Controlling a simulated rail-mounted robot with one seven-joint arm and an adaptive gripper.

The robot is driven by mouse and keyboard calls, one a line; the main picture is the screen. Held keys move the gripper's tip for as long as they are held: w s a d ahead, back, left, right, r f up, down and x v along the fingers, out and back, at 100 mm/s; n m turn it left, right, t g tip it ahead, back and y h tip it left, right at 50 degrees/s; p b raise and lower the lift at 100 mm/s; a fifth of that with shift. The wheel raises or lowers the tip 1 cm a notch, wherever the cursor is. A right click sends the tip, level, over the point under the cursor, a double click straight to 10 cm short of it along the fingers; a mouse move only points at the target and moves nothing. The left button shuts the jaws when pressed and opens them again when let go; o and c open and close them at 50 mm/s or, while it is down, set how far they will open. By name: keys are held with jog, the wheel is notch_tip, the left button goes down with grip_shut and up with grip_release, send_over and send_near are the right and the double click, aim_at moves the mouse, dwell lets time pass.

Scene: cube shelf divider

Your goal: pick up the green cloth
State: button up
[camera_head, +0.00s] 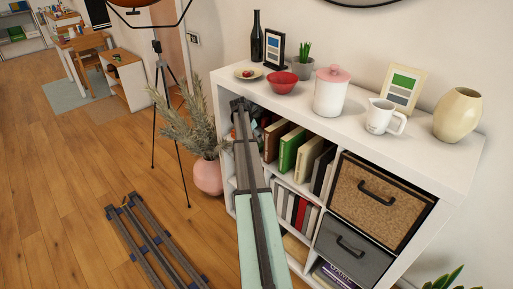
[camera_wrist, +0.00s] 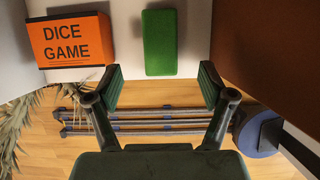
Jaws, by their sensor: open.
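A flat green rectangle, which looks like the green cloth (camera_wrist: 160,42), lies on a pale shelf surface in the wrist view. My gripper (camera_wrist: 161,84) is open and empty. Its two fingers are spread to the left and right of the cloth's line, with the tips short of its near edge and not touching it. In the head view my gripper (camera_head: 243,106) is at the upper left compartment of the white shelf unit (camera_head: 455,178). My arm hides much of that compartment there, and I cannot make out the cloth.
An orange dice game box (camera_wrist: 72,41) stands left of the cloth. A brown panel (camera_wrist: 262,45) bounds the right side. In the head view, books, including a green book (camera_head: 291,150), stand right of my arm. A plant in a pink pot (camera_head: 208,177) stands left of the unit.

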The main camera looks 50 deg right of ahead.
jog(key=p+x, duration=0.3)
jog(key=x, duration=0.5)
jog(key=shift+f+p, duration=0.2)
jog(key=shift+p, duration=0.15)
jog(key=shift+f, duration=0.2)
jog(key=shift+f, duration=0.25)
dwell(0.3)
jog(key=c, duration=1)
